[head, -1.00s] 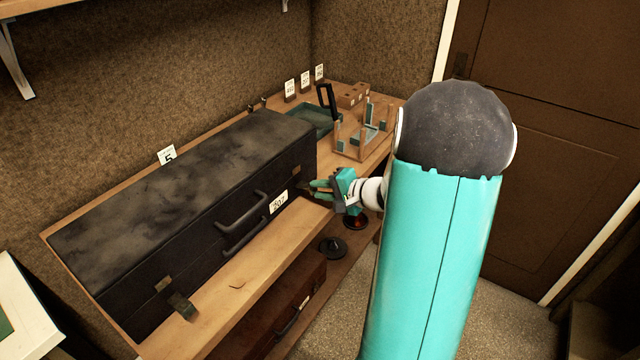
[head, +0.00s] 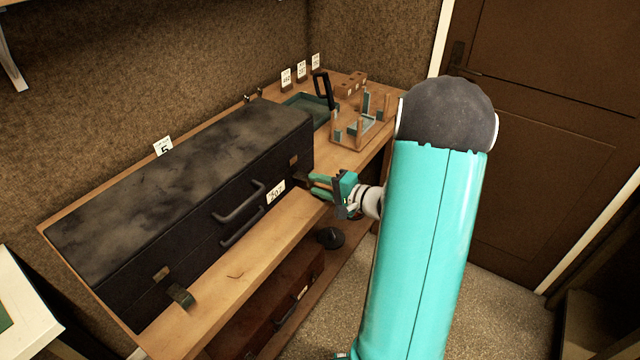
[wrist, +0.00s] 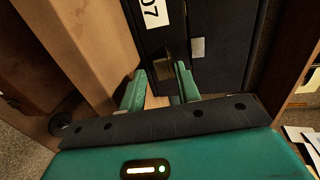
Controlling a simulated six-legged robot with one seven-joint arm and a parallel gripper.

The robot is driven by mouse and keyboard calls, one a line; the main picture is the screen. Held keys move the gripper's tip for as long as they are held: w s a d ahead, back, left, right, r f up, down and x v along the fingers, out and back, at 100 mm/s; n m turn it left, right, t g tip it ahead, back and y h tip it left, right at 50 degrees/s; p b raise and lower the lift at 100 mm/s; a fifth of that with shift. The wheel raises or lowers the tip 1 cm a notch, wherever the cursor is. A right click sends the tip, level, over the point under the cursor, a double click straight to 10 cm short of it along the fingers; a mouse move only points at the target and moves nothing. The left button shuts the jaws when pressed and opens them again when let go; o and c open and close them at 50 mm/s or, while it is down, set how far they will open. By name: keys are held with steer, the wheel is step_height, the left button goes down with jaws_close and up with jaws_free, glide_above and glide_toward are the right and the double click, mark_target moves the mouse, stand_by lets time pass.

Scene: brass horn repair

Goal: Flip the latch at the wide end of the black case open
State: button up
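The long black case (head: 190,180) lies shut on the wooden bench, its front facing my side. One latch (head: 181,296) at its near left end sticks out and down from its plate. The latch at the far right end (head: 300,180) also sticks out below its metal plate (head: 294,161). In the wrist view this right latch (wrist: 164,62) shows between and just beyond my fingertips, with the pale plate (wrist: 198,47) beside it. My gripper (head: 314,185) is open and empty at the right end of the case. I cannot tell whether a finger touches the latch.
A wooden stand (head: 360,126), a green tray (head: 305,108) and small number cards stand behind the right end. A brown case (head: 285,315) lies on the shelf below. The bench strip (head: 235,272) before the black case is mostly clear. A door stands at the right.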

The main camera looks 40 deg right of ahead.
steer(key=shift+o, duration=0.6)
steer(key=shift+f, duration=0.1)
steer(key=shift+s+d+r, duration=0.1)
steer(key=shift+s+r, duration=0.1)
steer(key=shift+s, duration=0.1)
steer(key=v, duration=1.3)
steer(key=shift+s, duration=0.15)
